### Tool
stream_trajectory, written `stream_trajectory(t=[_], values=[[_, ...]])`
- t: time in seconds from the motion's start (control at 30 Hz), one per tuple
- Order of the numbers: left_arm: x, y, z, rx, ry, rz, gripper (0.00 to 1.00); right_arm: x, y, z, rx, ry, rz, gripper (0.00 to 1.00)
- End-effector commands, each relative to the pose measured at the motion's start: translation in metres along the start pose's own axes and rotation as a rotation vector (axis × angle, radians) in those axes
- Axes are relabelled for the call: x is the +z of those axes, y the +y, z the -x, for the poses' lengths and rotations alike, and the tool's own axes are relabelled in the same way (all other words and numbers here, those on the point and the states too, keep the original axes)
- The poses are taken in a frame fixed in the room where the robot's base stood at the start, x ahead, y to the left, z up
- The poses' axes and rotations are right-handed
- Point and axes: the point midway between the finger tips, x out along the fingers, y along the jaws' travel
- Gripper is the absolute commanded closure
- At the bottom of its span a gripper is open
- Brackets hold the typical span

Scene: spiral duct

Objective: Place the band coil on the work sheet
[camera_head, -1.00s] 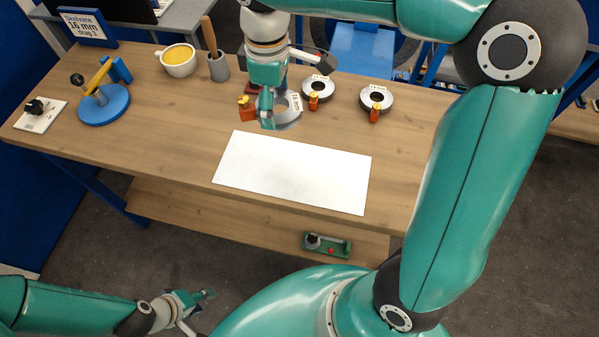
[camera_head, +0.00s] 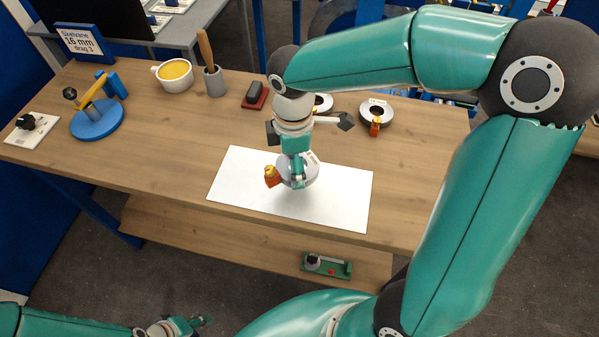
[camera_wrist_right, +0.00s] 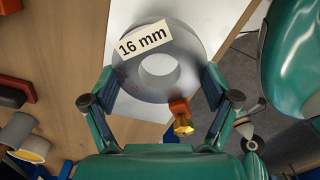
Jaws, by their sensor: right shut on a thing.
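The band coil (camera_head: 311,174) is a grey ring with a "16 mm" label and an orange clip with a yellow knob. It is over the middle of the white work sheet (camera_head: 235,190); I cannot tell whether it touches it. My right gripper (camera_head: 298,183) is shut on the coil from above. In the right wrist view the coil (camera_wrist_right: 185,50) sits between the two fingers of the gripper (camera_wrist_right: 160,92), label facing the camera. The sheet (camera_wrist_right: 215,18) shows behind it. My left gripper (camera_head: 200,322) is low at the bottom left, away from the table, its fingers too small to read.
Two other coils stand behind, one (camera_head: 376,112) in clear view and one (camera_head: 323,102) partly hidden by my right arm. A red-based block (camera_head: 255,96), grey pot (camera_head: 214,82), yellow-filled cup (camera_head: 174,75) and blue stand (camera_head: 97,120) line the back and left. The table left of the sheet is clear.

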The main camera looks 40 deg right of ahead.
Motion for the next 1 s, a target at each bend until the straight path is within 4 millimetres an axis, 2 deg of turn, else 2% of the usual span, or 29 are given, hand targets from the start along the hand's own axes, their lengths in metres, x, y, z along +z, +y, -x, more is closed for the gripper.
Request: stream_trajectory(t=[0.17, 0.47, 0.87, 0.9, 0.93, 1.0], values=[[0.000, 0.000, -0.001, 0.000, 0.000, 0.000, 0.60, 0.000, 0.001, -0.012, 0.001, 0.001, -0.002, 0.63], [0.000, -0.001, -0.003, 0.000, 0.000, 0.000, 0.60, 0.001, 0.001, -0.050, 0.000, -0.001, -0.002, 0.63], [0.000, -0.002, -0.006, 0.000, 0.000, 0.000, 0.60, 0.000, 0.001, -0.056, 0.003, 0.002, -0.003, 0.63], [0.000, -0.002, -0.005, 0.000, 0.000, 0.000, 0.60, 0.000, 0.001, -0.054, 0.002, 0.001, -0.002, 0.07], [0.000, -0.002, -0.005, 0.000, 0.000, 0.000, 0.60, 0.000, 0.001, -0.054, 0.002, 0.001, -0.002, 0.02], [0.000, -0.002, -0.005, 0.000, 0.000, 0.000, 0.60, 0.000, 0.001, -0.054, 0.002, 0.001, -0.003, 0.00]])
